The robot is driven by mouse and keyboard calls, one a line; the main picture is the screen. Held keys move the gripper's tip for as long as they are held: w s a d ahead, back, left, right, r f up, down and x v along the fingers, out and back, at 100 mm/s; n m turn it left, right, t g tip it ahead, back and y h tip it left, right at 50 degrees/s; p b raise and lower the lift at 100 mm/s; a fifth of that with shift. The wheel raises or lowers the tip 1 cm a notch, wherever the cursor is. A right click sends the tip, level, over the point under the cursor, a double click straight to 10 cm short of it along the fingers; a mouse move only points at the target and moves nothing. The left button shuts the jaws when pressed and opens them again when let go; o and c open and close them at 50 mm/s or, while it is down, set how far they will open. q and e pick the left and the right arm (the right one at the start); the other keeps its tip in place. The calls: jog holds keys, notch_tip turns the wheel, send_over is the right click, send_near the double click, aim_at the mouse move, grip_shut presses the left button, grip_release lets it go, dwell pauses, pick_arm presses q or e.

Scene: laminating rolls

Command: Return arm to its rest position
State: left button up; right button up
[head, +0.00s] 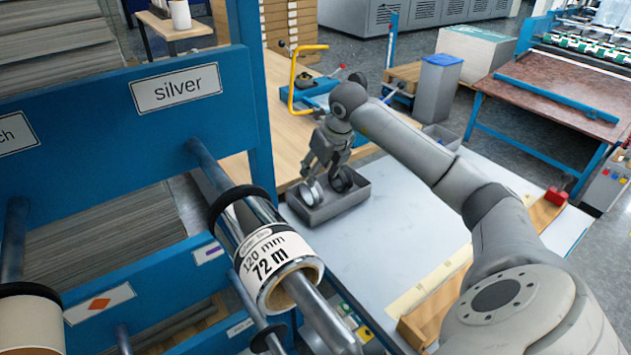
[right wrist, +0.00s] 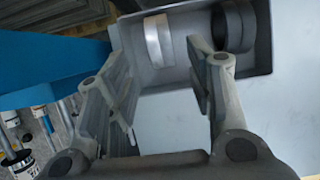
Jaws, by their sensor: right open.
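My right arm reaches in from the lower right of the head view. Its gripper (head: 325,168) points down over a small grey tray (head: 335,208) on the white table. In the right wrist view the gripper (right wrist: 165,105) has its two fingers spread apart with nothing between them. The tray (right wrist: 190,77) lies beyond the fingers there. It holds a silver ring (right wrist: 158,42) and dark rings (right wrist: 232,25). The silver ring (head: 311,190) and a dark ring (head: 341,180) also show in the head view. My left gripper is not in view.
A blue rack labelled silver (head: 175,88) stands close on the left. A silver roll (head: 255,240) on its bar juts toward the table. A yellow handle (head: 293,80) rises behind the tray. A wooden strip (head: 430,310) lies along the table's right side. The white tabletop (head: 400,225) between is mostly clear.

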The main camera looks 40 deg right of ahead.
jog(key=shift+s+r, duration=0.3)
jog(key=shift+r, duration=0.35)
